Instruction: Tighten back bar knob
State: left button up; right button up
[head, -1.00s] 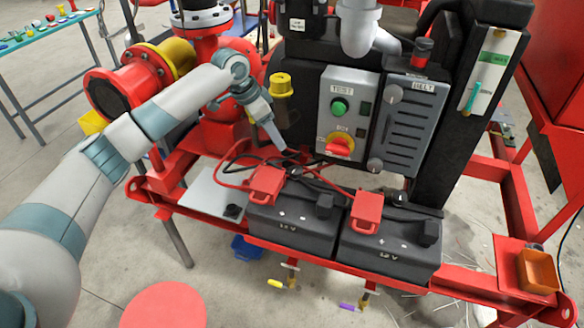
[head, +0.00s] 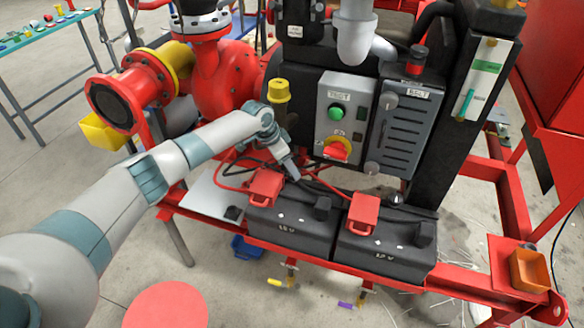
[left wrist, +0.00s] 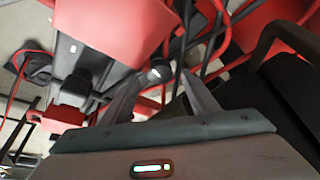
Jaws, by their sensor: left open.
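Two black batteries stand side by side on the red skid: the left battery (head: 290,235) and the right battery (head: 385,258). A dark bar and cables run along their back edge. My left gripper (head: 296,176) reaches down behind the left battery, beside its red terminal cover (head: 265,187). In the left wrist view, the fingers of my left gripper (left wrist: 160,88) are apart. A small round shiny piece (left wrist: 155,73) shows between them, near the red cover (left wrist: 118,35). I cannot tell if it is the back bar knob, or if the fingers touch it. My right gripper is not in view.
A grey control box (head: 342,125) with a green button and red switch rises behind the batteries. The slatted belt cover (head: 397,130) is beside it. Red and black cables crowd the gripper. An orange bin (head: 530,270) sits at the right.

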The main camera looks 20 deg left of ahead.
pick_arm(q)
jog(key=x, duration=0.2)
jog(key=shift+w+d+f, duration=0.1)
jog(key=shift+d+f, duration=0.05)
jog(key=shift+f, duration=0.1)
jog(key=shift+w+f, duration=0.1)
jog(key=shift+f, duration=0.15)
